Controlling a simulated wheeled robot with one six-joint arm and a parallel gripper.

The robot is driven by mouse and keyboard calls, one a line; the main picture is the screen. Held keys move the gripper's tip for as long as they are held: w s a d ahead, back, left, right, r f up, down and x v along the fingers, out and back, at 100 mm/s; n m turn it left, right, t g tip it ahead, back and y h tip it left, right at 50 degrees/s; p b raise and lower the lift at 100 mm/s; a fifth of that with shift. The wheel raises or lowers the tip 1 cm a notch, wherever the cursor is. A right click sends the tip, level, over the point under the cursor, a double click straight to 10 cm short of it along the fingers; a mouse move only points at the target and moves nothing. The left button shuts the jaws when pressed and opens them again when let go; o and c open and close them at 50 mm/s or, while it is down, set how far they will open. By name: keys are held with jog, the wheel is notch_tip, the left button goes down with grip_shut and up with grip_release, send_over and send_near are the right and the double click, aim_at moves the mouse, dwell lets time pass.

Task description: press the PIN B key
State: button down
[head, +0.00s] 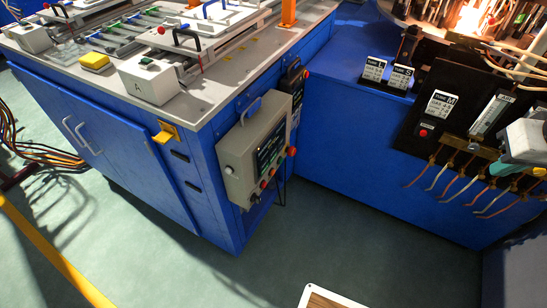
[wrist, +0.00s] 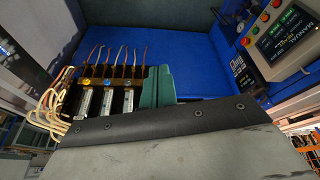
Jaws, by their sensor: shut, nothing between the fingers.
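No key labelled PIN B can be made out in either view. A beige control box (head: 240,158) with a dark screen and several red knobs hangs on the blue cabinet's side in the head view. It also shows at upper right in the wrist view (wrist: 262,58), its screen (wrist: 290,32) reading MANUAL beside coloured buttons. Its small markings are unreadable. My gripper's teal fingers (wrist: 158,82) are together and empty in the wrist view, beside the row of burner slots. In the head view my gripper (head: 500,168) is at the right edge, well right of the box.
A small box marked A (head: 150,84) with a green button and a yellow button block (head: 95,61) stand on the workbench. Floor between is clear; glowing flame is at upper right.

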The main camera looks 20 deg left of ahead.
aim_at(273, 157)
jog(key=w+a+f+n+t+y, duration=0.35)
jog(key=w+a+f+n, duration=0.25)
jog(key=w+a+f, duration=1.15)
jog(key=s+a+f+n+t+y, duration=0.1)
jog(key=s+a+f+n+y, duration=0.1)
jog(key=a+f, duration=0.6)
jog(key=s+a+f+n+t+y, duration=0.2)
jog(key=s+a+f, duration=0.3)
jog(key=a+f, duration=0.3)
jog(key=shift+s+a+n+y, duration=0.15)
jog(key=shift+a+n+y, duration=0.2)
jog(key=shift+n+y, duration=0.4)
jog(key=a, duration=0.8)
jog(key=shift+w+a, duration=0.35)
jog(key=shift+a, duration=0.05)
jog(key=shift+a, duration=0.1)
jog(key=shift+a, duration=0.3)
